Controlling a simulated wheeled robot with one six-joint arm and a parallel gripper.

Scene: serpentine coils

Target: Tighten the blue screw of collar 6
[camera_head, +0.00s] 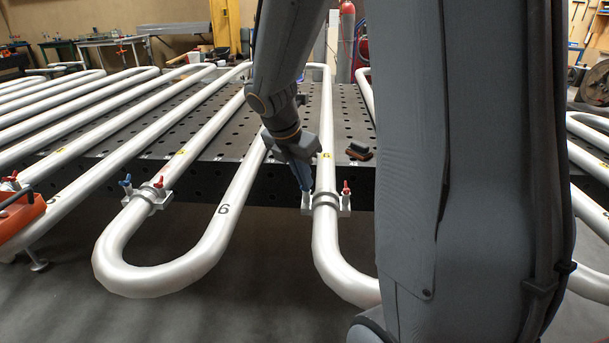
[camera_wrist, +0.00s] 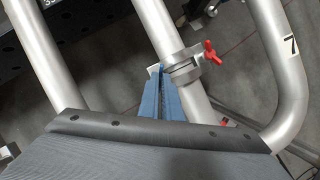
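My gripper (camera_head: 306,186) reaches down to the collar's left side. In the wrist view its two blue fingers (camera_wrist: 162,72) lie close together, with a narrow gap, tips beside the collar (camera_wrist: 183,70). The blue screw is hidden at the fingertips. I cannot tell whether the fingers grip it.
Another collar (camera_head: 153,196) with a blue screw (camera_head: 126,181) and a red screw (camera_head: 159,183) is on the pipe to the left. A dark perforated table (camera_head: 225,145) lies under the pipes. A dark green-and-red object (camera_head: 359,151) rests on its edge. An orange device (camera_head: 20,215) is at far left.

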